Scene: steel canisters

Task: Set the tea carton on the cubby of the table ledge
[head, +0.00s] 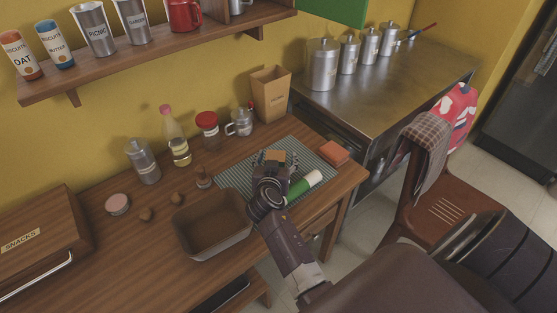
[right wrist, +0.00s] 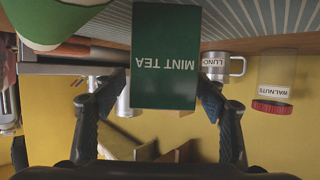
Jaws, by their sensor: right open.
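The tea carton (right wrist: 166,55) is a dark green box with "MINT TEA" upside down on its face in the right wrist view. My right gripper (right wrist: 150,100) is open, with one finger on each side of the carton. I cannot tell whether the fingers touch it. In the head view my right gripper (head: 273,164) is over the striped mat (head: 232,180), and the carton there is mostly hidden by it. The wooden table (head: 110,255) holds the mat. I cannot make out the cubby for certain. My left gripper is not in view.
A green and white cylinder (head: 304,185) and an orange block (head: 333,152) lie right of the gripper. An empty brown bin (head: 212,245) stands to its left. A wall shelf (head: 160,52) hangs above.

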